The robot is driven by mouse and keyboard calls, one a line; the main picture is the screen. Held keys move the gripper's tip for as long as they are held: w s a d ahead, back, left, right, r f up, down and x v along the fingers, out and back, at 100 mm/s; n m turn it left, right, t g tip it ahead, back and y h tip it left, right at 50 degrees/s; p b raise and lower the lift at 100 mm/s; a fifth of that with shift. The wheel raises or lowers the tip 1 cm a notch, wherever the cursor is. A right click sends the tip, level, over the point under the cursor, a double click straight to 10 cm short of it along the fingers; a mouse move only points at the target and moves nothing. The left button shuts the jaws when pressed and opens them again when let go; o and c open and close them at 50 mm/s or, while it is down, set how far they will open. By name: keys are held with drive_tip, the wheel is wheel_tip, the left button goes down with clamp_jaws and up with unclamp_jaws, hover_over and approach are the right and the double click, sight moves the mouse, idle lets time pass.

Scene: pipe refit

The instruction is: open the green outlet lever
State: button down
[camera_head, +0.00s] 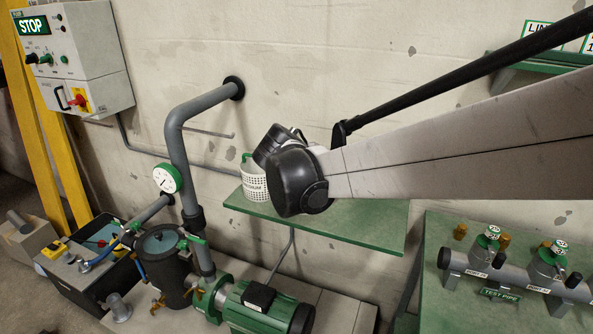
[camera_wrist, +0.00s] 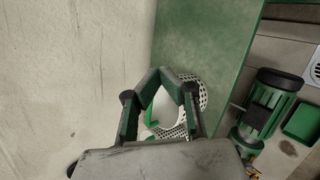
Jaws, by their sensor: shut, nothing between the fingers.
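A green lever (camera_head: 191,238) sits by the vertical grey pipe, just above the green pump (camera_head: 262,306) and beside the dark lidded pot. Neither lever can be made out in the wrist view, where the pump (camera_wrist: 268,105) is at the right. My gripper (camera_wrist: 164,76) is shut and empty, its fingertips together over a white perforated basket (camera_wrist: 190,125). In the head view my own wrist hides the fingers, up and right of the levers.
A grey pipe (camera_head: 176,140) with a gauge (camera_head: 167,178) rises at left. A test-pipe bench (camera_head: 450,303) stands at right. A control box (camera_head: 75,55) hangs at upper left.

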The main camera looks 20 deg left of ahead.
drive_tip(key=s+a+f+n+t+b, duration=0.2)
drive_tip(key=a+f+n, duration=0.2)
drive_tip(key=a+f, duration=0.6)
drive_tip(key=s+a+f+n+t+b, duration=0.1)
drive_tip(key=a+f+n+t+b, duration=0.25)
drive_tip(key=a, duration=1.05)
drive_tip(key=s+a+f+n+t+y+b, duration=0.1)
drive_tip(key=s+a+f+n+t+b, duration=0.2)
drive_tip(key=s+a+f+n, duration=0.5)
drive_tip(key=s+a+f+b, duration=0.1)
drive_tip(key=s+a+f, duration=0.7)
drive_tip(key=f, duration=0.4)
drive_tip(key=shift+s+a, duration=0.15)
drive_tip(key=shift+s, duration=0.65)
drive_tip(key=shift+w+f, duration=0.1)
drive_tip(key=shift+w, duration=0.05)
drive_tip(key=w+d+r+b, duration=0.1)
drive_tip(key=w+r+b, duration=0.2)
drive_tip(key=w, duration=0.7)
drive_tip(key=shift+w+d+r+b, duration=0.25)
drive_tip(key=shift+r+b, duration=0.05)
drive_tip(key=shift+r, duration=0.45)
